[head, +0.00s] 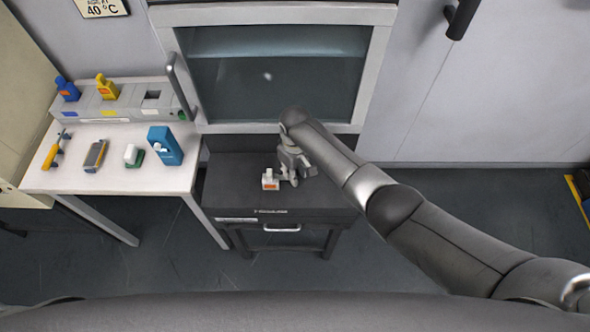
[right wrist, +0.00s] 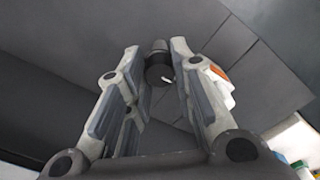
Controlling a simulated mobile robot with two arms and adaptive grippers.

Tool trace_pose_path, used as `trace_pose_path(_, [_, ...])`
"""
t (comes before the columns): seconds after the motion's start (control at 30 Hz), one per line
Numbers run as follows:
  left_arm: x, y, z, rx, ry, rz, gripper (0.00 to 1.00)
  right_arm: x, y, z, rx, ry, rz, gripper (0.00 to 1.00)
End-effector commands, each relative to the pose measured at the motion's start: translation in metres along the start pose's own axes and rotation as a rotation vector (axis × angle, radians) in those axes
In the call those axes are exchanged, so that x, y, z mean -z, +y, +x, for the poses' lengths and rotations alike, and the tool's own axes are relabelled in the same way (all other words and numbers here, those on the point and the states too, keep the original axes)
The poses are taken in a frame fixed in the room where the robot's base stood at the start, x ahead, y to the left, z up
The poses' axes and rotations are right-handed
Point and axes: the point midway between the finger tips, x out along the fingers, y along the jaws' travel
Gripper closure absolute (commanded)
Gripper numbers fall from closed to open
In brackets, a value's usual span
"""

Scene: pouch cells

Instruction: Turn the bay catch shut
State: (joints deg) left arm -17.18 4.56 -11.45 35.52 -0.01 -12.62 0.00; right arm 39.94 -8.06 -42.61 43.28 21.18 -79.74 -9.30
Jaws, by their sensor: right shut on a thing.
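A dark round knob (right wrist: 160,70) with a small white mark sits between the fingertips of my right gripper (right wrist: 157,52) in the right wrist view. I take it to be the bay catch. In the head view my right gripper (head: 292,176) points down over the dark bench (head: 232,190), and its fingers hide the knob. The gripper is shut on the knob. A white piece with an orange label (head: 270,181) stands just left of the fingers; it also shows beside the right finger in the right wrist view (right wrist: 222,86). My left gripper is out of view.
A glass-fronted cabinet (head: 384,40) stands behind the bench, its handle (head: 180,86) at left. A white table (head: 110,185) at left holds a blue box (head: 164,146), a yellow tool (head: 51,154), a rack (head: 125,114) and bottles. Floor right of the bench is clear.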

Motion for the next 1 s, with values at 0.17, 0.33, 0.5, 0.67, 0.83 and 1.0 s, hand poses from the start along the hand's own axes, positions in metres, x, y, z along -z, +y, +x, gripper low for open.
trace_pose_path(0.17, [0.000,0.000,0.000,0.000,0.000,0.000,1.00,0.001,0.001,-0.001,-0.001,0.002,0.000,0.58])
trace_pose_path(0.33, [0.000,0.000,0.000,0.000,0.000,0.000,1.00,0.000,0.000,0.000,0.000,0.001,0.000,0.54])
trace_pose_path(0.5, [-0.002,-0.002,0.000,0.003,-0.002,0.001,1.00,0.000,0.000,-0.001,0.000,0.001,-0.001,0.54])
trace_pose_path(0.67, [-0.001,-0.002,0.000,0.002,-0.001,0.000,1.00,0.001,0.001,-0.009,0.000,0.002,0.000,0.54])
trace_pose_path(0.83, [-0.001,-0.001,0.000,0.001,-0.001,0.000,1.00,0.001,0.000,-0.034,0.000,0.006,-0.001,0.54])
trace_pose_path(1.0, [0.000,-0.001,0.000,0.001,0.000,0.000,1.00,0.001,0.001,-0.069,-0.001,0.005,-0.001,0.54])
